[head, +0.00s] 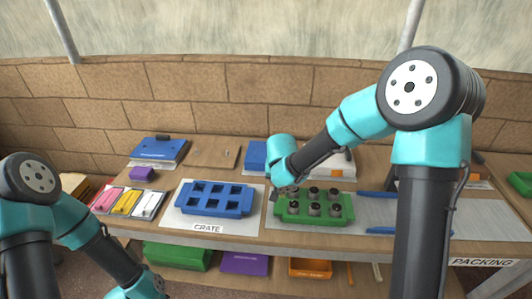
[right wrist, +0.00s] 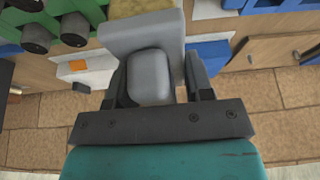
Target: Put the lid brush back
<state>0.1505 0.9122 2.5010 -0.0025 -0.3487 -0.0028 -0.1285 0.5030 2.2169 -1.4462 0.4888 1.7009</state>
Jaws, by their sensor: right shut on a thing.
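My right gripper (right wrist: 158,72) is shut on a grey block-shaped handle with a wider grey head, which looks like the lid brush (right wrist: 146,34); a tan, bristle-like patch shows at its far edge. In the head view my right gripper (head: 286,188) is over the left end of the green tray (head: 325,220), and the brush there is mostly hidden by the arm. The green tray holds several grey plugs with dark tops. My left arm comes in low at the left, and its gripper is outside the frame.
A blue crate (head: 212,212) with empty square sockets stands left of the green tray. Behind are a blue box (head: 254,155) and a white block (head: 342,163), partly hidden by my right arm. Blue bars (head: 385,230) lie to the right. A brown board (head: 214,154) lies behind the crate.

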